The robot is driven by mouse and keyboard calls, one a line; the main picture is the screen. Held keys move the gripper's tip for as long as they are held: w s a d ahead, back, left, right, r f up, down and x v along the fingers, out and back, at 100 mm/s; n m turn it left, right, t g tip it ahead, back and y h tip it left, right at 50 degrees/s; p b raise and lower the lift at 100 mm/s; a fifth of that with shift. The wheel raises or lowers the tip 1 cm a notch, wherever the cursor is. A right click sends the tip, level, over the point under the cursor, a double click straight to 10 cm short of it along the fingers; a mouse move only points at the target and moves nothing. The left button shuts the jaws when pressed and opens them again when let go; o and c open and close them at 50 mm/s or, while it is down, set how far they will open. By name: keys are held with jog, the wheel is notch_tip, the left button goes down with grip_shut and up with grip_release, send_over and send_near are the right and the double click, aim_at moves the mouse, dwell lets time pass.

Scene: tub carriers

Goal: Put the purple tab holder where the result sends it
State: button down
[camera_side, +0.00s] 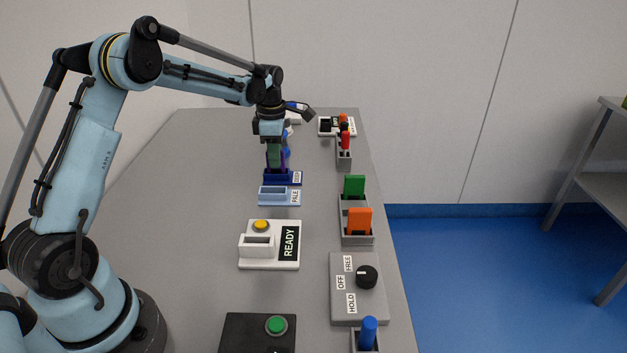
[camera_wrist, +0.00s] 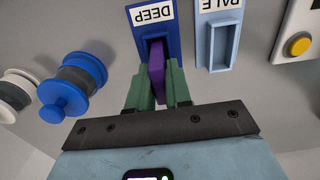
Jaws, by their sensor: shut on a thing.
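The purple tab holder (camera_wrist: 156,62) is between my gripper's green fingers (camera_wrist: 157,88) in the wrist view, and the gripper is shut on it. Its far end is at the slot of the dark blue carrier labelled DEEP (camera_wrist: 174,38); I cannot tell how deep it sits. In the side view my gripper (camera_side: 274,152) points down over the dark blue carrier (camera_side: 283,179), and the fingers hide most of the holder. The light blue carrier labelled PALE (camera_side: 272,197) is beside it, its slot empty. The white device (camera_side: 270,258) has a yellow button and a display reading READY.
A grey box with a knob (camera_side: 358,295) marked OFF, FREE and HOLD stands at the right edge. Grey racks (camera_side: 357,239) hold green, orange and red tabs. A black box with a green button (camera_side: 247,338) is in front. A blue spool-like piece (camera_wrist: 62,96) is near my gripper.

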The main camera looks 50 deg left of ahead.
jog(key=c, duration=1.1)
grip_release()
jog(key=shift+o, duration=0.2)
jog(key=shift+r, duration=0.1)
notch_tip(320, 180, up, 11)
jog(key=s+d+r+m+t, duration=0.2)
jog(key=s+d+r+m, duration=0.15)
jog(key=d+m, duration=0.25)
jog(key=s+d+f+m+t, duration=0.2)
jog(key=s+d+m, duration=0.3)
jog(key=m, duration=0.5)
jog(key=s+d+f+m+t, duration=0.3)
jog(key=s+d+m, duration=0.3)
jog(key=s+m, duration=0.3)
jog(key=shift+s+d+m, duration=0.2)
jog(key=shift+s+m, duration=0.05)
jog(key=shift+m, duration=0.75)
